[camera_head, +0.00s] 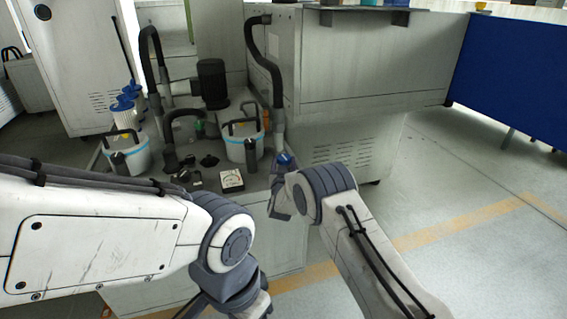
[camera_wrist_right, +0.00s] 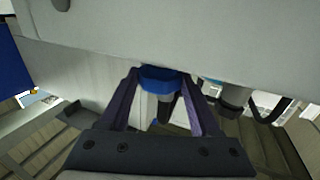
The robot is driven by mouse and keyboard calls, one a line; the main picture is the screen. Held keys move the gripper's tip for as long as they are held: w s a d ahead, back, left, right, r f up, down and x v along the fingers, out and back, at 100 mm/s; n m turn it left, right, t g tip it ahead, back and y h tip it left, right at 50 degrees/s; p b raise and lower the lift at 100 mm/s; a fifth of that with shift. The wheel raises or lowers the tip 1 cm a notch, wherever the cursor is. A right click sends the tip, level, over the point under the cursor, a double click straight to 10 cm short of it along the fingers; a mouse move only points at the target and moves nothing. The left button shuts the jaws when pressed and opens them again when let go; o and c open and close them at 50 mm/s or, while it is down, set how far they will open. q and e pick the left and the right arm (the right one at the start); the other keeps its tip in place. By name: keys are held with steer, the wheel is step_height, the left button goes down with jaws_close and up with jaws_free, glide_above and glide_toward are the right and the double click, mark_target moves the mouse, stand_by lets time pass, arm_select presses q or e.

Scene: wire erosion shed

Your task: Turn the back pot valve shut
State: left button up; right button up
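A blue round valve handle (camera_head: 285,158) shows at the right edge of the bench, beside my right gripper (camera_head: 282,195). In the right wrist view the blue handle (camera_wrist_right: 162,79) sits between the two finger tips of the gripper (camera_wrist_right: 161,76), and each finger meets one side of it. The gripper looks shut on it. A pale stem goes down below the handle. The frames do not make clear which pot this valve belongs to. My left arm crosses the lower left of the head view; its fingers are out of the picture.
Two white buckets (camera_head: 244,145) with black handles, a dial gauge (camera_head: 232,180) and black hoses (camera_head: 265,55) crowd the bench. A grey cabinet (camera_head: 370,70) stands behind. A grey fitting (camera_wrist_right: 235,98) is right of the fingers. Open floor (camera_head: 465,180) lies to the right.

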steer(key=c, duration=0.3)
steer(key=shift+a+m+h+b, duration=0.15)
steer(key=shift+m+h+b, duration=0.25)
steer(key=shift+h, duration=0.2)
steer(key=shift+m+h, duration=0.4)
steer(key=shift+h, duration=0.3)
steer(key=o, duration=1.3)
steer(key=shift+o, duration=0.2)
steer(key=shift+s, duration=0.1)
